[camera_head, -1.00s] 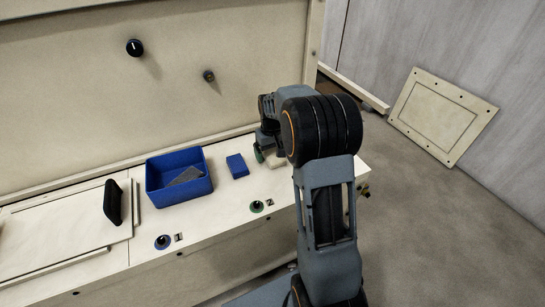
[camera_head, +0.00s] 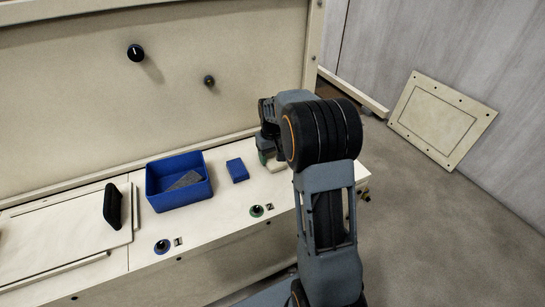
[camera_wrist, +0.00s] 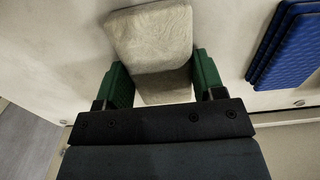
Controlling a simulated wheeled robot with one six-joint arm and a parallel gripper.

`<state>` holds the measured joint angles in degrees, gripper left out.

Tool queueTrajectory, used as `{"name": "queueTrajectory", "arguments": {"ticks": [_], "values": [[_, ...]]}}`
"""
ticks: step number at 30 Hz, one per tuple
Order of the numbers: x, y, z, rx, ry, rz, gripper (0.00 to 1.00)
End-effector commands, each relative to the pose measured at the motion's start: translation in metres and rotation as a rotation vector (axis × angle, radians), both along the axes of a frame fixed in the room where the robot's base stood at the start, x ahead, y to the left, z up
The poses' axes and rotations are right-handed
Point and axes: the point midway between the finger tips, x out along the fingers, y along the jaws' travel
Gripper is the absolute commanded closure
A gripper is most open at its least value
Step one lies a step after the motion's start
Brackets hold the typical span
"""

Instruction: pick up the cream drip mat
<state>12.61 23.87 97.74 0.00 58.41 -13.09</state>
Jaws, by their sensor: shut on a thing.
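The cream drip mat (camera_wrist: 153,38) lies between the two green fingers of my gripper (camera_wrist: 163,82) in the wrist view, and the fingers are shut on its sides. It is a thick, pale piece with rounded corners. A second pale surface shows at its lower edge between the fingers; I cannot tell if that is the same piece or another. In the head view the mat (camera_head: 277,165) shows only partly beneath my gripper, near the right end of the cream counter. My arm hides the rest, and I cannot tell whether it is clear of the counter.
A blue block, layered in the wrist view (camera_wrist: 288,45), lies left of my gripper in the head view (camera_head: 237,170). Further left is a blue bin (camera_head: 180,202) with a grey piece inside. A black handle (camera_head: 112,205) stands on a panel. The back wall rises close behind.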

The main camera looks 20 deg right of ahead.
Motion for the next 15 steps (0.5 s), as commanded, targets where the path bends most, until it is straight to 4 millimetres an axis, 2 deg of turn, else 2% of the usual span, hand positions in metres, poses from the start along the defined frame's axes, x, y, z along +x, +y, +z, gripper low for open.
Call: {"name": "queueTrajectory", "arguments": {"ticks": [5,9,15], "values": [[0.001,0.0,0.014,-0.001,-0.003,0.0,0.6],[0.001,0.0,0.034,-0.001,-0.004,0.0,0.6],[-0.027,0.007,0.068,-0.001,-0.005,0.0,0.6]]}}
